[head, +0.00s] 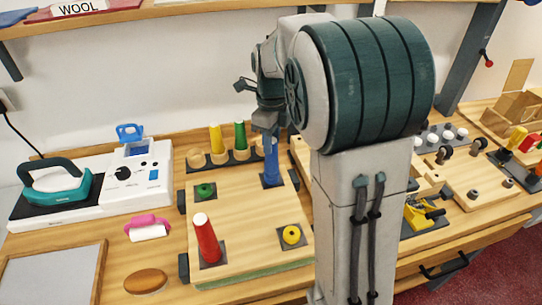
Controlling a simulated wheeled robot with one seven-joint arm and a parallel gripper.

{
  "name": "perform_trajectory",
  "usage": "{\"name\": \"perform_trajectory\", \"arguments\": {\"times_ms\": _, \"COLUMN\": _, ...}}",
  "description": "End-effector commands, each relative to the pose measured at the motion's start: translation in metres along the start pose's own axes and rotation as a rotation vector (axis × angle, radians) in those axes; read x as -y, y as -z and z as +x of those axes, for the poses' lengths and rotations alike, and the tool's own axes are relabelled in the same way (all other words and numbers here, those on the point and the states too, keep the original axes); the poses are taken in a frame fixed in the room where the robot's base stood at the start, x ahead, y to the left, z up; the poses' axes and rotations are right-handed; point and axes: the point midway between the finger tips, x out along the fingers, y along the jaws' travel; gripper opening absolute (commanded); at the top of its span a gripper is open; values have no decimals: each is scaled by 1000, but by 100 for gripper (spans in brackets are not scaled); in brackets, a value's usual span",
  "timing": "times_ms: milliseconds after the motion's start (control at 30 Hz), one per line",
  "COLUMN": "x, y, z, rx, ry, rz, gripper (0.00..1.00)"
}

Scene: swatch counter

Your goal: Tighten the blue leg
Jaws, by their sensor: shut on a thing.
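The blue leg (271,165) stands upright on the dark corner plate at the back right of a wooden board (245,212). My gripper (266,127) comes down from above and is shut on the top of the blue leg. The fingertips are small in this view, and my arm hides what lies to the right. A red leg (207,242) stands on the front left plate. The back left plate shows a green ring (204,190), and the front right plate a yellow ring (292,235). How deep the blue leg sits cannot be told.
A rack (198,160) behind the board holds a yellow leg (216,139) and a green leg (240,136). A teal iron (55,185), a white device (130,180) and a pink-handled roller (148,228) are at left. A yellow clamp (420,214) is at right.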

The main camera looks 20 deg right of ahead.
Motion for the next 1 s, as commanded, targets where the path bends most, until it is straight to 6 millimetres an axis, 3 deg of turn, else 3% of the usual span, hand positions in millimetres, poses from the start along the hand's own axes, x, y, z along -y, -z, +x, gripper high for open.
{"name": "perform_trajectory", "arguments": {"times_ms": 400, "x": 0, "y": 0, "z": -3, "rx": -1, "ry": 0, "rz": 492, "gripper": 10}}
{"name": "perform_trajectory", "arguments": {"times_ms": 767, "x": 0, "y": 0, "z": 1, "rx": 0, "ry": 0, "rz": 576, "gripper": 10}}
{"name": "perform_trajectory", "arguments": {"times_ms": 800, "x": 0, "y": 0, "z": 1, "rx": 0, "ry": 0, "rz": 575, "gripper": 38}}
{"name": "perform_trajectory", "arguments": {"times_ms": 1000, "x": 0, "y": 0, "z": 1, "rx": 0, "ry": 0, "rz": 574, "gripper": 41}}
